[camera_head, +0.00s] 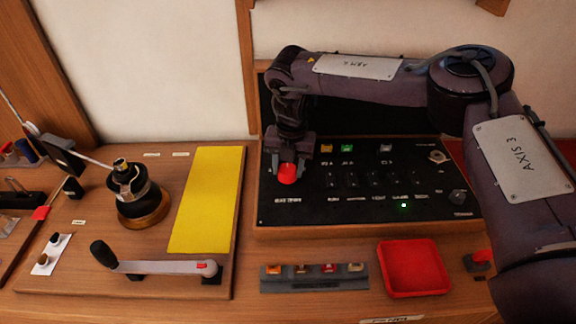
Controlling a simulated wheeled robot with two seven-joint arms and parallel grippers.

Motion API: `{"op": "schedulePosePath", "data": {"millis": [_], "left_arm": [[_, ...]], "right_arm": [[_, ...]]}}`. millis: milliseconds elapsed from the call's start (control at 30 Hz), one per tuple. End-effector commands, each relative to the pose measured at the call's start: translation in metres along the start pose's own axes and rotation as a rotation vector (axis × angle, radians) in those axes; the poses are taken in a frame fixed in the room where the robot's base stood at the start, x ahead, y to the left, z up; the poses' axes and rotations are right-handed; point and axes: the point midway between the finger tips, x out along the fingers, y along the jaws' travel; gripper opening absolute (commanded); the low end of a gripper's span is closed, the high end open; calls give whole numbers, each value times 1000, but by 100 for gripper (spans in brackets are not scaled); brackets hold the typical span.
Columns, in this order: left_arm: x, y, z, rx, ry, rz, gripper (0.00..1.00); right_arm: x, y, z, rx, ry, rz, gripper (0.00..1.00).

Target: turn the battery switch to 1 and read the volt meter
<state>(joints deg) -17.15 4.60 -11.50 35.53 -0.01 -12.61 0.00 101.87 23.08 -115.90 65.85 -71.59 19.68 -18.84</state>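A black switch panel (350,212) stands in a wooden frame at the back centre. A round red knob (288,173) sits at its left, above a small label too blurred to read; it looks like the battery switch. My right gripper (290,161) is over this knob, with its fingers on either side of the knob's top. I cannot tell whether they grip it or which position the knob points to. I cannot make out a volt meter; my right arm hides part of the panel's back and right. My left gripper is out of view.
The panel has several rocker switches, a lit green lamp (404,205) and a silver key-like fitting (437,157). In front are a red tray (414,268) and a fuse strip (314,277). At left are a winch (137,195), a crank handle (160,266) and a yellow mat (207,200).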

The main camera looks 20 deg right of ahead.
Motion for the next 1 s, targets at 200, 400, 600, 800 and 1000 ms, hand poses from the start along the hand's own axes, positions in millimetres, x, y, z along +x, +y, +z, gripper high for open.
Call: {"op": "schedulePosePath", "data": {"millis": [200,400,600,800,1000], "left_arm": [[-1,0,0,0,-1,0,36],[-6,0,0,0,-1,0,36],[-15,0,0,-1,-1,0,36],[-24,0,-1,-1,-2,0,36],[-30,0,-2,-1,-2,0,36]], "right_arm": [[0,0,0,-5,0,0,21],[-2,0,1,-58,3,1,21],[-3,0,0,-183,12,0,21],[-3,1,1,-364,21,1,21],[-2,0,2,-552,32,2,21]]}}
